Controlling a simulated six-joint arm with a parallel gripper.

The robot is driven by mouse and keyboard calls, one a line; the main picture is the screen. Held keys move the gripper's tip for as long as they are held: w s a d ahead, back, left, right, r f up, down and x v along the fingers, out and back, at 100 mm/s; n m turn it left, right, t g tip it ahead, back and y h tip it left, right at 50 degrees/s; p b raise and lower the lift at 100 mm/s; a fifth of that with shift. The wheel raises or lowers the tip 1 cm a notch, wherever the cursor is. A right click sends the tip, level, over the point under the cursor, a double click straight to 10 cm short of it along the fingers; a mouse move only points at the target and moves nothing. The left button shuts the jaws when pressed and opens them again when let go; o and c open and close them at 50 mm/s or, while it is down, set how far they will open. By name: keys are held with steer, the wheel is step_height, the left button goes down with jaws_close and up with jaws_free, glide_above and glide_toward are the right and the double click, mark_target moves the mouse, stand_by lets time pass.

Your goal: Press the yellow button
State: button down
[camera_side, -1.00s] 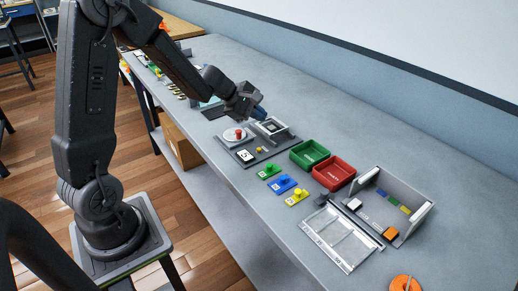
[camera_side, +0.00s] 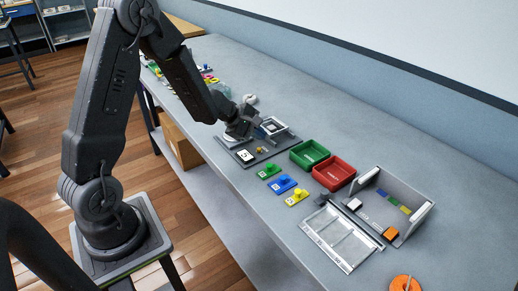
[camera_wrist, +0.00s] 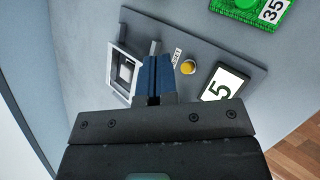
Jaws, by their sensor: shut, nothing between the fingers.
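The yellow button (camera_wrist: 188,67) is a small round knob on a grey board (camera_wrist: 215,50), between a white label and a dark panel marked 5 (camera_wrist: 222,88). In the side view the button (camera_side: 260,150) is tiny, on the near part of the board. My gripper (camera_wrist: 155,72) is shut and empty, its blue fingers over the board to the left of the button in the wrist view. In the side view my gripper (camera_side: 262,134) is low over the board, behind the button. It is apart from the button in the wrist view.
A pale square frame (camera_wrist: 125,72) stands beside my fingers on the board. Green (camera_side: 309,153) and red (camera_side: 334,173) bins stand to the right. Green (camera_side: 270,171), blue (camera_side: 282,183) and yellow (camera_side: 297,197) pieces lie in front. A white-walled tray (camera_side: 410,207) is farther right.

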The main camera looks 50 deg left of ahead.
mark_target(259, 150)
steer(key=shift+f, duration=1.05)
steer(key=shift+f, duration=0.15)
stand_by(1.2)
steer(key=shift+f, duration=0.3)
steer(key=shift+f, duration=0.4)
stand_by(0.6)
steer(key=shift+r, duration=0.85)
steer(key=shift+r, duration=2.5)
